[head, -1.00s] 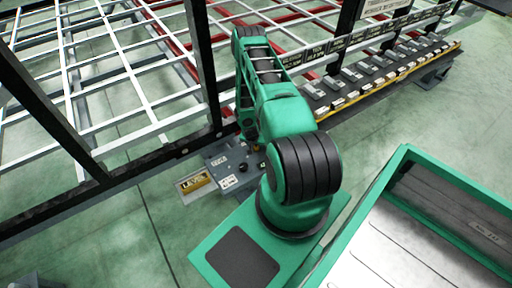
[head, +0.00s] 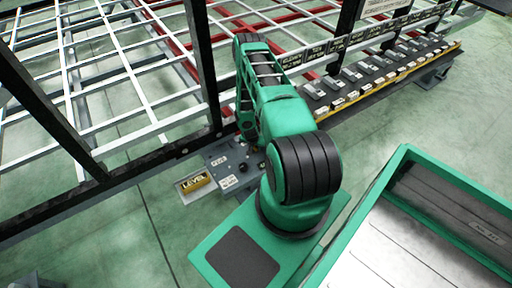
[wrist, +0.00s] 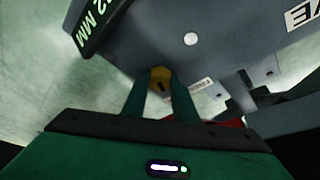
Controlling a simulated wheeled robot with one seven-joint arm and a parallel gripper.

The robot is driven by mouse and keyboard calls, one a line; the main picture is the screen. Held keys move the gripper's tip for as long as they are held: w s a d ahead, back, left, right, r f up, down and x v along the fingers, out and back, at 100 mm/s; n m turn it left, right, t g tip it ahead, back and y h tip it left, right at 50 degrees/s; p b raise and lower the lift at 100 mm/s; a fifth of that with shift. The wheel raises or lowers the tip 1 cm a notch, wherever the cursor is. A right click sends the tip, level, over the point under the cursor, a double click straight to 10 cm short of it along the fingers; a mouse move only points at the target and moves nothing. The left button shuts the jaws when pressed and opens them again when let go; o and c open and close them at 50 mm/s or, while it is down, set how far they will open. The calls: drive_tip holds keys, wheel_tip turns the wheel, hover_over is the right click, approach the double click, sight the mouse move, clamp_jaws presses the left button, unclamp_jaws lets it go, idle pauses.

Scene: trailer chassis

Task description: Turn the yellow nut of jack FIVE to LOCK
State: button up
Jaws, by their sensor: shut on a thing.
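The yellow nut (wrist: 160,74) shows in the wrist view, with a dark slot or mark on its near side. It sits under a grey plate (wrist: 215,45). My gripper (wrist: 160,84) has its two green fingers on either side of the nut, shut on it. In the head view the grey jack plate (head: 218,151) lies at the foot of the black frame, with small white labels and a dark knob. My arm hides the nut and fingertips there. Which way the nut points, relative to LOCK, I cannot tell.
A yellow LEVEL sign (head: 195,182) lies left of the jack plate. A black post (head: 204,70) stands close behind my arm. A long bench of labelled blocks (head: 380,75) runs to the right. In the wrist view a dark display (wrist: 95,22) reads "2 MM". Open floor lies front left.

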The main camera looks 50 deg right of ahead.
drive_tip(key=m+g, duration=0.1)
drive_tip(key=m, duration=0.4)
drive_tip(key=shift+w+g+h, duration=0.1)
drive_tip(key=shift+g+h, duration=0.2)
drive_tip(key=shift+g, duration=0.1)
drive_tip(key=o, duration=1.1)
drive_tip(key=shift+w+a+r, duration=0.1)
drive_tip(key=shift+a+r, duration=0.1)
drive_tip(key=shift+r, duration=0.35)
drive_tip(key=v, duration=0.9)
drive_tip(key=shift+a+r, duration=0.15)
drive_tip(key=shift+r, duration=0.1)
drive_tip(key=shift+r, duration=0.1)
